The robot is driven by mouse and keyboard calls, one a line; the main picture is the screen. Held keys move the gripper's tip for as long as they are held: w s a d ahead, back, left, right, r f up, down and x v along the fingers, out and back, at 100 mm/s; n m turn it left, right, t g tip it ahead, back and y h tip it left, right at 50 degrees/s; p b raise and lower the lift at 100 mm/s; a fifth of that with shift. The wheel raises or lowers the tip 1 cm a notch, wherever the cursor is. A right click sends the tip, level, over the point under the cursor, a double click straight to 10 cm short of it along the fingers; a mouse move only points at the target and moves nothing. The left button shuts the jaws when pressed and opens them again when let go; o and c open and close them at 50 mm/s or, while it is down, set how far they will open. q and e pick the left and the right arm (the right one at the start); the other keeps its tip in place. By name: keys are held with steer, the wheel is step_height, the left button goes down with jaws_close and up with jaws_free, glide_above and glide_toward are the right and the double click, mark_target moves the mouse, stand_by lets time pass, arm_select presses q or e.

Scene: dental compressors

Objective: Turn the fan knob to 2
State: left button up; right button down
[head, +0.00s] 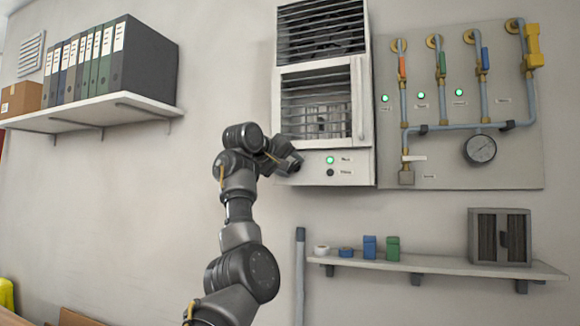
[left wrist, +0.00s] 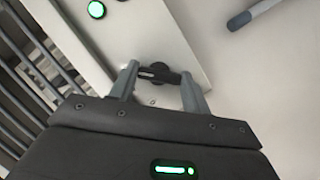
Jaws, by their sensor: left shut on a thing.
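The fan unit (head: 321,95) is a white wall cabinet with louvres and a lower control panel. The black fan knob (left wrist: 158,74) sits on that panel, and in the left wrist view it lies between my two fingertips. My left gripper (left wrist: 157,84) is shut on the knob, one grey finger on each side of it. In the head view my left gripper (head: 292,165) is at the lower left of the panel and mostly covers the knob. Any numbers around the knob are too small or hidden to read. My right gripper is not in view.
A lit green lamp (head: 330,160) and a dark one (head: 330,173) are on the panel right of my gripper. A pipe board (head: 460,150) with a gauge (head: 480,149) hangs to the right. A low shelf (head: 435,264) and a binder shelf (head: 95,110) stick out from the wall.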

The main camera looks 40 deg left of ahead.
arm_select(q)
steer(key=o, duration=1)
steer(key=shift+f, duration=0.1)
steer(key=shift+c, duration=0.2)
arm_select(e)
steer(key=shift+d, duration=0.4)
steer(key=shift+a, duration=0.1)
arm_select(q)
steer(key=shift+s, duration=0.2)
steer(key=b+v, duration=0.2)
steer(key=v, duration=0.2)
steer(key=shift+s, duration=0.1)
steer(key=b, duration=0.2)
glide_toward(292, 168)
steer(key=s, duration=0.2)
steer(key=shift+w+r, duration=0.1)
steer(key=shift+r, duration=0.4)
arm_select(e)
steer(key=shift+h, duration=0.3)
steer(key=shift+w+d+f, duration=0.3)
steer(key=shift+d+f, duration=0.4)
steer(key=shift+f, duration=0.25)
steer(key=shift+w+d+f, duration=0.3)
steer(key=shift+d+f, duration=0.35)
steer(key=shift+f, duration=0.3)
